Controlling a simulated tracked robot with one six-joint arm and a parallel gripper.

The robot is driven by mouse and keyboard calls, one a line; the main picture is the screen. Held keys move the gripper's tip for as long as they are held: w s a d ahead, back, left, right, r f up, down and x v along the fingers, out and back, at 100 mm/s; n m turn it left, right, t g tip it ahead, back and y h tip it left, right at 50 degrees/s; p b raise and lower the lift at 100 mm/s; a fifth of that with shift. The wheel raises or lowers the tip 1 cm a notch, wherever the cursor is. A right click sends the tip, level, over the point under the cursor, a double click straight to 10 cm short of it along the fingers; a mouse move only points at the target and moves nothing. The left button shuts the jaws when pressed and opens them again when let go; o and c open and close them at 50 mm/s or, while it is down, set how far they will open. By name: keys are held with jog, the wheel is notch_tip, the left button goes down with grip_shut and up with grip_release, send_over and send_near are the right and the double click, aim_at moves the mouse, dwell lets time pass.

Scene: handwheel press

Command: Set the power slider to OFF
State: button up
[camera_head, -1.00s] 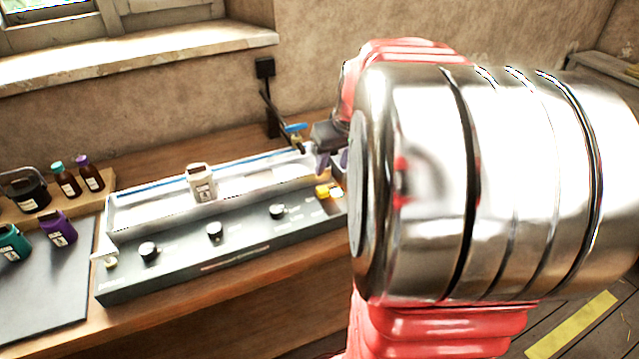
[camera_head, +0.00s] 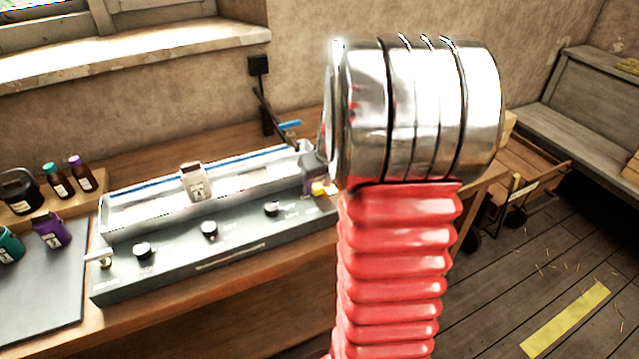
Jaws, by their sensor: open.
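A long grey control panel (camera_head: 225,250) with several black-and-white knobs stands on the wooden bench. A small yellow part (camera_head: 322,189) sits at its right end; I cannot tell whether it is the power slider, nor read any setting. My gripper (camera_head: 314,182) is open and shows only in part at that right end, just above the yellow part. My own arm hides the rest of the gripper and the panel's right edge. I cannot tell whether the gripper touches anything.
A white labelled container (camera_head: 195,184) stands in the long tray (camera_head: 125,220) behind the knobs. Bottles and a dark mat (camera_head: 45,300) lie to the left. A wooden cart (camera_head: 525,180) stands on the floor at right.

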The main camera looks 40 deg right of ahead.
jog(key=shift+c, duration=0.2)
grip_shut()
dwell(0.4)
